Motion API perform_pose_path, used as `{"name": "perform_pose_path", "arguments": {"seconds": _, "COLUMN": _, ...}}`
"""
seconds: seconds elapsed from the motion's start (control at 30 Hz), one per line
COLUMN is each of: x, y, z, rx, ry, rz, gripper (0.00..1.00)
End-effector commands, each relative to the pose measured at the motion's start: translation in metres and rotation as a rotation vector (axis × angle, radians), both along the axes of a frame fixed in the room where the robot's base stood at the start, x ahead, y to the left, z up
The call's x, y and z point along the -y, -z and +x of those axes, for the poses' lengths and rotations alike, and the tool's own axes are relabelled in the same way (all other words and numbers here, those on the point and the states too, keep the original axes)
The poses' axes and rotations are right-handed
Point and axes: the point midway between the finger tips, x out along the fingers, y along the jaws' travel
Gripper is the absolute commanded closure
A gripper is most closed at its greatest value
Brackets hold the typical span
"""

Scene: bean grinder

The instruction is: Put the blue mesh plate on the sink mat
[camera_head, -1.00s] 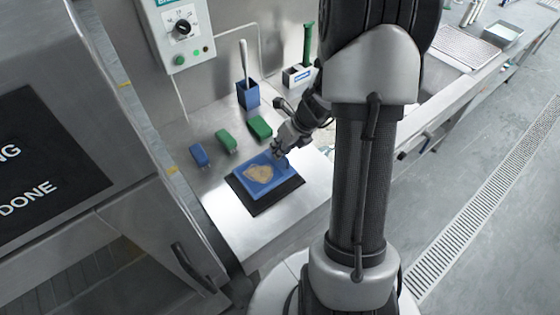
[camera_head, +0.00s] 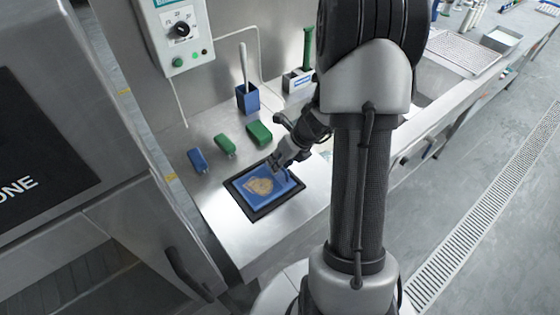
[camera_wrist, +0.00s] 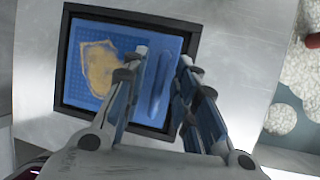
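The blue mesh plate (camera_head: 252,198) lies flat inside the black rim of the sink mat (camera_head: 239,203), with a tan patch on its mesh. In the wrist view the plate (camera_wrist: 84,82) sits within the mat's dark frame (camera_wrist: 62,62). The plate's raised handle lies between my gripper's two fingers. My gripper (camera_wrist: 163,60) is open, with a gap showing on each side of the handle. In the head view my gripper (camera_head: 274,167) is low over the plate's upper right side. The fingers hide part of the plate near the handle.
A blue brush (camera_head: 197,160) and two green brushes (camera_head: 225,145) (camera_head: 259,134) lie on the steel counter behind the mat. A blue holder (camera_head: 247,99) stands farther back. Bare counter (camera_head: 245,243) lies in front of the mat.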

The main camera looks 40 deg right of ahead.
Motion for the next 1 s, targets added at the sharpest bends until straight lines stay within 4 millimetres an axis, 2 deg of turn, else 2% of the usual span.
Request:
{"name": "perform_pose_path", "arguments": {"seconds": 0.37, "x": 0.001, "y": -0.006, "z": -0.001, "rx": 0.001, "ry": 0.001, "rz": -0.001, "gripper": 0.71}}
{"name": "perform_pose_path", "arguments": {"seconds": 0.47, "x": 0.003, "y": -0.019, "z": -0.005, "rx": 0.002, "ry": 0.002, "rz": -0.001, "gripper": 0.71}}
{"name": "perform_pose_path", "arguments": {"seconds": 0.8, "x": 0.017, "y": -0.086, "z": -0.033, "rx": 0.002, "ry": 0.001, "rz": -0.002, "gripper": 0.71}}
{"name": "perform_pose_path", "arguments": {"seconds": 1.0, "x": 0.022, "y": -0.107, "z": -0.042, "rx": 0.002, "ry": 0.001, "rz": -0.001, "gripper": 0.71}}
